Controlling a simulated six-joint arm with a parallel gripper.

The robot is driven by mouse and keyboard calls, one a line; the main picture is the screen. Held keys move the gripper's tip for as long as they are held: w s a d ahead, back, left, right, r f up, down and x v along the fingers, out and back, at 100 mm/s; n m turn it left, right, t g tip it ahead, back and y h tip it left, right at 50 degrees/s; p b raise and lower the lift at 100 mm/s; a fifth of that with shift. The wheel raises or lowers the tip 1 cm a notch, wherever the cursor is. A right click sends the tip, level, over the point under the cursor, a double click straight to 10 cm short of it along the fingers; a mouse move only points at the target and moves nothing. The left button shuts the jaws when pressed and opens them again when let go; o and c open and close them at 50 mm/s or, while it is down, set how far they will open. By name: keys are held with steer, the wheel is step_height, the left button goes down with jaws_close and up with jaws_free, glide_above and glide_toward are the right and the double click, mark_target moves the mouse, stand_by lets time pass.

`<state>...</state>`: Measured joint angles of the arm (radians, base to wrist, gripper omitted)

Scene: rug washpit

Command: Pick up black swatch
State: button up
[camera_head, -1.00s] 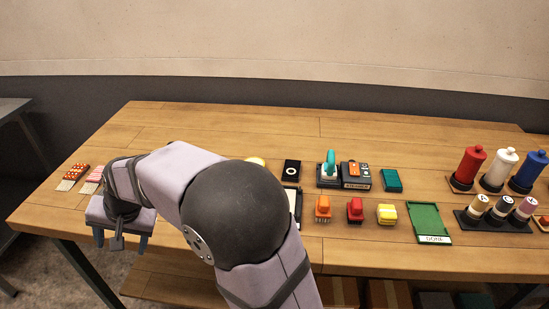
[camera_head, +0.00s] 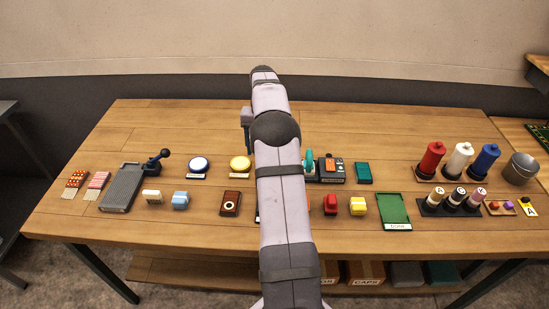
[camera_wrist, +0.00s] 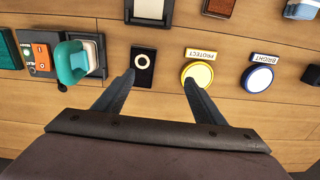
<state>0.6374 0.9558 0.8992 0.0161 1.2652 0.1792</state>
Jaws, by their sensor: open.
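The black swatch (camera_wrist: 142,72) is a small dark rectangle with a pale ring on it. It lies flat on the wooden table in the wrist view. In the head view my arm hides it. My gripper (camera_wrist: 159,80) is open and empty above the table. Its left finger in the wrist view points at the lower left edge of the swatch, and its right finger points at the yellow PROTECT button (camera_wrist: 198,73). The swatch shows between the fingertips, nearer the left one. I cannot tell the height of the fingers over it.
A teal-handled tool (camera_wrist: 72,62) stands left of the swatch in the wrist view, and a blue-rimmed BRIGHT button (camera_wrist: 258,78) lies to the right. A dark-framed white piece (camera_wrist: 150,10) and a brown swatch (camera_head: 230,204) lie nearby. Bare wood surrounds the black swatch.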

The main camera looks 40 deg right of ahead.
steer(key=s+d, duration=0.2)
steer(key=shift+d, duration=0.4)
steer(key=shift+d+f+p, duration=0.1)
steer(key=shift+f+p, duration=1.7)
steer(key=shift+f, duration=1.85)
steer(key=shift+c, duration=0.3)
steer(key=c, duration=1.1)
steer(key=shift+r, duration=0.1)
